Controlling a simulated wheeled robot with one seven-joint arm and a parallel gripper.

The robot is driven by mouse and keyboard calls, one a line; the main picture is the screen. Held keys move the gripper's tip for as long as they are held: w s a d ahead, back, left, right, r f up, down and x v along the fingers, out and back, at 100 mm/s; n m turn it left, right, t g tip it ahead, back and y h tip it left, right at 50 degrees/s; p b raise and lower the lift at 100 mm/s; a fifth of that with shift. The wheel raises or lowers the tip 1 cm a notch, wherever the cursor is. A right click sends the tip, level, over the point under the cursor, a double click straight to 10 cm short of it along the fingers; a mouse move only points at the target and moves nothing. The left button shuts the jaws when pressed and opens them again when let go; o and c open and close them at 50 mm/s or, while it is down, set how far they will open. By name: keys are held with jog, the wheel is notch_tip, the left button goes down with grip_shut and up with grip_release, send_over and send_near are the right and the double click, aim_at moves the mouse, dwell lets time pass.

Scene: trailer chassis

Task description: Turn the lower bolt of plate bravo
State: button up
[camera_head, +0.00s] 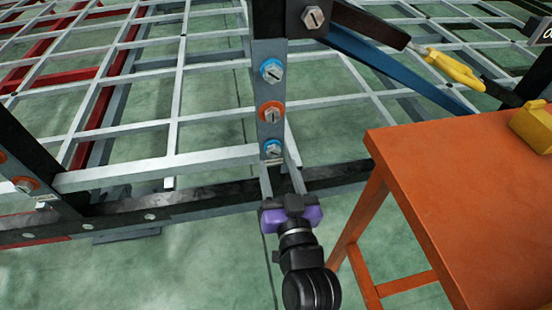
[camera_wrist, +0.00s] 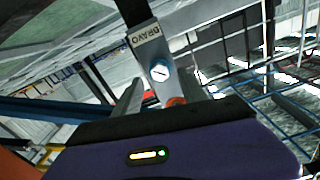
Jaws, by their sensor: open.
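Plate bravo (camera_head: 270,88) is a grey upright plate with a column of bolts. Its lower bolt (camera_head: 273,148) has a slotted silver head on a blue ring. The lower bolt also shows in the wrist view (camera_wrist: 160,72), beside the BRAVO label (camera_wrist: 146,37). My gripper (camera_head: 280,172) has a purple body and is open, its two fingers pointing at the plate around its lower end. In the wrist view the fingers (camera_wrist: 160,92) stand apart with the bolt beyond and between them. I cannot tell whether they touch it.
Above are an orange-ringed bolt (camera_head: 271,111) and a blue-ringed bolt (camera_head: 271,70). An orange table (camera_head: 450,190) stands close at right. A yellow-handled tool (camera_head: 450,67) is at upper right. A dark chassis rail (camera_head: 190,200) runs below, with a grey lattice (camera_head: 160,160) at left.

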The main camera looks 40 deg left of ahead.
jog(key=shift+v, duration=1.8)
jog(key=s+d+f+m+t+h, duration=0.1)
jog(key=s+d+f+m+h, duration=0.15)
jog(key=d, duration=0.45)
jog(key=s+d+f+m+t+h, duration=0.1)
jog(key=s+d+f+h, duration=0.15)
jog(key=d, duration=0.55)
jog(key=s+d+f+m+t+h, duration=0.1)
jog(key=s+d+f+m+h, duration=0.15)
jog(key=d, duration=0.45)
jog(key=s+d+r+m+h, duration=0.1)
jog(key=s+d+r+h, duration=0.2)
jog(key=s+d, duration=0.65)
jog(key=s+d+r+m+h, duration=0.1)
jog(key=s+d+r+h, duration=0.2)
jog(key=s+d, duration=0.65)
notch_tip(320, 180, up, 26)
jog(key=w+p, duration=0.1)
jog(key=p, duration=2.5)
jog(key=shift+w+d+f, duration=0.1)
jog(key=shift+w+f, duration=0.05)
